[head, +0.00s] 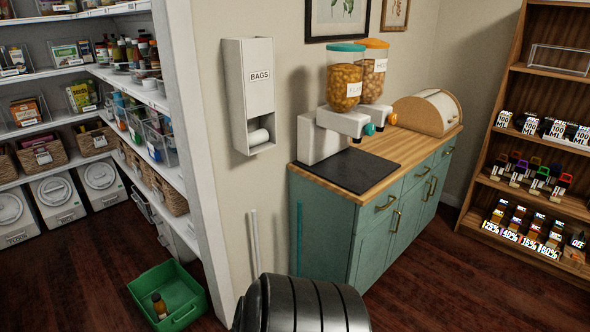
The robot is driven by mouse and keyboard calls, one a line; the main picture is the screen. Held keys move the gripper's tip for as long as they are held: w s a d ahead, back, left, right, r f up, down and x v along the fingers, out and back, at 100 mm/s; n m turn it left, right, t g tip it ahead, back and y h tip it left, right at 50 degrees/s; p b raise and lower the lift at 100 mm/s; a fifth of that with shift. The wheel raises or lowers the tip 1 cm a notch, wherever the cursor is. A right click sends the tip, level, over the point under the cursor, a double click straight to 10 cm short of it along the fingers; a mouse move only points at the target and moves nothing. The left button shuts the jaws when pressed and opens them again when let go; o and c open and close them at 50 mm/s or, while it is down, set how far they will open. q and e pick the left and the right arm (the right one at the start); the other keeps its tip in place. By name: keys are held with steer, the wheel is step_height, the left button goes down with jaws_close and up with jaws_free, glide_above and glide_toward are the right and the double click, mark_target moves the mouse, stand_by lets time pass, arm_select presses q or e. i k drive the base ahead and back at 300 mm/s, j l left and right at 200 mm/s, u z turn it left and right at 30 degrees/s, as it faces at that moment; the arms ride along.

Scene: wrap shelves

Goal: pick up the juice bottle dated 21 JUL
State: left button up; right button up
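A small orange-brown bottle (159,305) with a dark cap stands in a green crate (186,316) on the floor at the bottom left. Any date on it is too small to read. Several small bottles with coloured caps (541,178) stand on the middle shelf at the right, and no date can be read on them. No bottle in view can be told as the one dated 21 JUL. Neither of my grippers is in view.
White pantry shelves (133,78) with baskets and bins fill the left. A teal cabinet (345,232) with dispensers and a bread box (428,112) stands against the wall. A wooden shelf unit (571,104) stands at the right. Dark floor between is clear.

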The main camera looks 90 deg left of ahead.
mark_target(161, 310)
steer(key=u, duration=3.95)
steer(key=i+j+z, duration=0.1)
steer(key=i, duration=0.2)
steer(key=i+j+z, duration=0.1)
steer(key=i+j, duration=0.05)
steer(key=i, duration=0.1)
